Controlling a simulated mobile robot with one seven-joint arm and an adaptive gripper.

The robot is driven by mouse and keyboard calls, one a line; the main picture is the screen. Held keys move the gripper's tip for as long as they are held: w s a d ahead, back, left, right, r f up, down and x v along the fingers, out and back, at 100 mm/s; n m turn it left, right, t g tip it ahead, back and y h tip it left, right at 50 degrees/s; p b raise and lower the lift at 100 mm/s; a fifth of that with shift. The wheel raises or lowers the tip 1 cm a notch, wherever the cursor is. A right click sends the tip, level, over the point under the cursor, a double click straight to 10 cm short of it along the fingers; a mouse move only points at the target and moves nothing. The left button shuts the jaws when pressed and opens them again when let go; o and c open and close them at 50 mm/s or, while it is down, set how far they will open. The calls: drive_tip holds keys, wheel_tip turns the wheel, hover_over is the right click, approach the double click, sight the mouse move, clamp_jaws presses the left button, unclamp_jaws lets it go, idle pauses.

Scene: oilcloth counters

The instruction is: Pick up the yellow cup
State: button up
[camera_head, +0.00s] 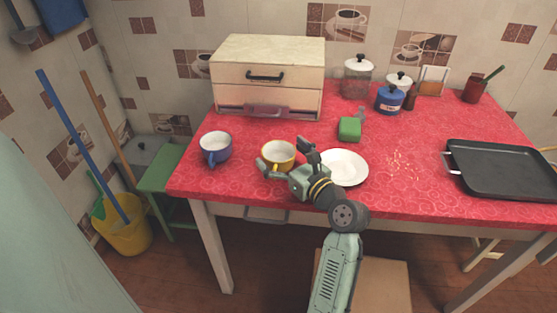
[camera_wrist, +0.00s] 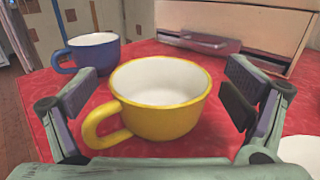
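A yellow cup (camera_head: 279,156) with a white inside stands upright on the red table near its front edge. In the wrist view the yellow cup (camera_wrist: 160,98) sits between my two fingers, with its handle towards the lower left. My gripper (camera_head: 283,154) is open, with one finger on each side of the cup. In the wrist view my gripper (camera_wrist: 162,95) shows a gap between each finger and the cup. The cup's lower front is partly hidden by my gripper in the head view.
A blue cup (camera_head: 215,148) stands left of the yellow cup, and a white plate (camera_head: 344,168) lies close on the right. A bread box (camera_head: 268,76) is behind. A green sponge (camera_head: 349,129), jars and a black pan (camera_head: 505,168) are further off.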

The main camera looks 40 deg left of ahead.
drive_tip(key=c, duration=1.3)
